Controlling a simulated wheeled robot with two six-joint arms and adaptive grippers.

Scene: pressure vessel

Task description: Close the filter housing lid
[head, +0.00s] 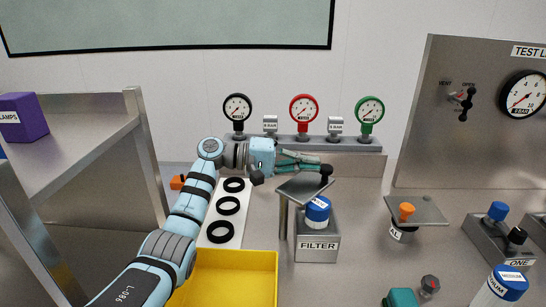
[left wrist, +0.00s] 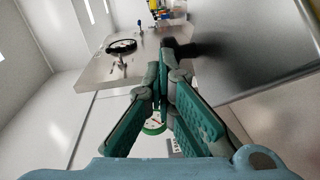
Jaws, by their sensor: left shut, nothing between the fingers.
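The filter housing (head: 317,248) is a grey box labelled FILTER, right of the yellow tray. A blue cartridge (head: 317,210) stands in its top. The lid (head: 298,190) is a grey plate tilted above and behind the cartridge, not lying flat on the box. A black knob (head: 326,170) shows at the lid's right edge. My left gripper (head: 316,163) is shut and empty just above the lid, its fingertips close to the knob. I cannot tell whether they touch. In the left wrist view the fingers (left wrist: 162,68) meet near a blurred dark shape (left wrist: 190,48). My right gripper is out of view.
Three gauges, black (head: 237,107), red (head: 304,108) and green (head: 370,111), stand behind. The yellow tray (head: 262,262) lies in front left. A white strip with black rings (head: 223,230) is beside my left arm. A second plate with an orange knob (head: 407,211) stands right.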

